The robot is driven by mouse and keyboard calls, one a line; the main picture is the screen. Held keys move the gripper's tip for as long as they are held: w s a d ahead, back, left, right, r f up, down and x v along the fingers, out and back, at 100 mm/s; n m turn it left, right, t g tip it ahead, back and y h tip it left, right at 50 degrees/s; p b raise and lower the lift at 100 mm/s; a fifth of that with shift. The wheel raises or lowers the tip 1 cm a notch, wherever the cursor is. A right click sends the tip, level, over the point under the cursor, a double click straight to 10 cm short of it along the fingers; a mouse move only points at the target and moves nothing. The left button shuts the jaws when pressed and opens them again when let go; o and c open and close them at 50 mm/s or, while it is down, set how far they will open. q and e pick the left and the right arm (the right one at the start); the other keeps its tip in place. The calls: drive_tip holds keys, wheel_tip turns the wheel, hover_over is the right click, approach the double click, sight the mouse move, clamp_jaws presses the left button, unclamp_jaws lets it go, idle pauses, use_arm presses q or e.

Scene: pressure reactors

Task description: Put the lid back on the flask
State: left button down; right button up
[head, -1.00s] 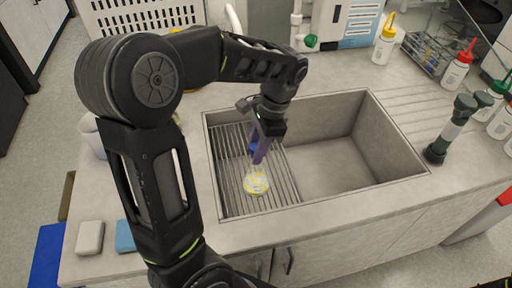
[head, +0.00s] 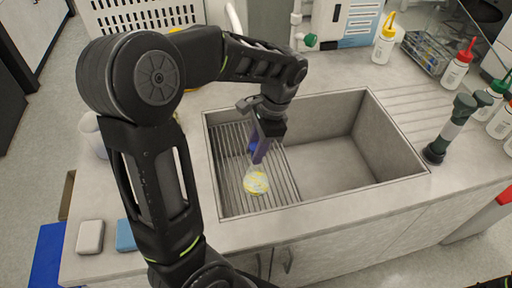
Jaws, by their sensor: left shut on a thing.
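A small clear flask (head: 256,181) with yellow in its base stands on the ribbed rack at the left of the sink. My left gripper (head: 259,158) points down just above the flask, its fingers shut. A blue thing, which looks like the lid (head: 252,147), shows between or just beside the fingers, close over the flask's neck. The fingers partly hide the lid and neck, so I cannot tell whether they touch. My right gripper is not in view.
The sink basin (head: 335,165) right of the rack is empty. A grey block (head: 90,237) and a blue block (head: 126,236) lie at the front left.

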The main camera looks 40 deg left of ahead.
use_arm(q)
drive_tip(key=c, duration=1)
unclamp_jaws()
drive_tip(key=shift+o, duration=0.3)
drive_tip(key=o, duration=0.4)
drive_tip(key=shift+r+p, duration=3.05)
drive_tip(key=shift+r, duration=0.45)
